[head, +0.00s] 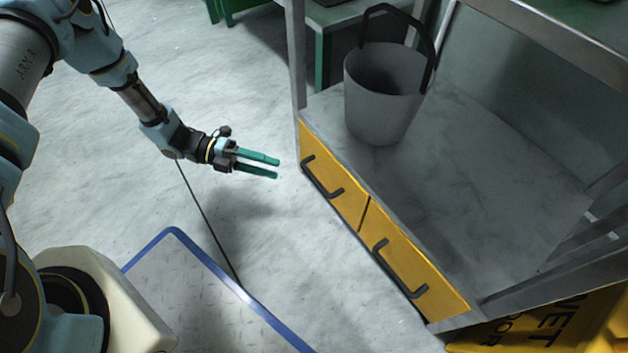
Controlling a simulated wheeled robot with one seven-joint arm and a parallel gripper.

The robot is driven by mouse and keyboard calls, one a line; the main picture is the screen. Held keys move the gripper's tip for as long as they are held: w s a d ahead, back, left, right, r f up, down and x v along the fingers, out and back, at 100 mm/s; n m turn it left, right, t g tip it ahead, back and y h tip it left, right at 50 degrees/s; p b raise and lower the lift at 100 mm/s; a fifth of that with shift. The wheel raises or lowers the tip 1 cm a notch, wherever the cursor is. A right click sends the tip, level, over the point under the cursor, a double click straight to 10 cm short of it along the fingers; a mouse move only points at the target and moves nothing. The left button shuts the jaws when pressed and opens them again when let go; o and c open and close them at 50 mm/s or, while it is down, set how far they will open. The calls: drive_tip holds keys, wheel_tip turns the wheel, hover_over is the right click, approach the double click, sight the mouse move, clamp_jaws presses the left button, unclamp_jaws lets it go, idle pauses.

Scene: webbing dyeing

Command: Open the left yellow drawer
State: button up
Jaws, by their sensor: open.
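The left yellow drawer (345,205) is the farther of two yellow drawer fronts under a grey shelf. It looks shut, flush with the front beside it. Its dark bar handle (322,180) runs along the front. My gripper (278,168) is open and empty, with two green fingers pointing right toward this drawer. The fingertips are a short way left of the handle and appear apart from it. The second yellow drawer (420,262), with its own dark handle (398,270), is nearer and also looks shut.
A grey bucket (380,100) with a black handle stands on the shelf (470,190) above the drawers. A blue-edged platform (205,300) lies on the floor. A yellow wet-floor sign (550,325) is at lower right. Floor between gripper and drawers is clear.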

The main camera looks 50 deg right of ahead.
sight(315, 178)
drive_tip(key=shift+n, duration=0.5)
drive_tip(key=shift+w+d+f+b+x, duration=0.15)
drive_tip(key=shift+b+x, duration=0.5)
drive_tip(key=shift+x, duration=1.35)
drive_tip(key=shift+w+d+f+b+x, duration=0.2)
drive_tip(key=shift+b+x, duration=0.45)
drive_tip(key=shift+x, duration=1.3)
drive_tip(key=shift+s+f+b+x, duration=0.15)
drive_tip(key=shift+b+x, duration=0.5)
drive_tip(key=shift+x, duration=1.35)
drive_tip(key=shift+c, duration=0.2)
drive_tip(key=shift+f, duration=0.1)
clamp_jaws()
drive_tip(key=shift+w, duration=0.1)
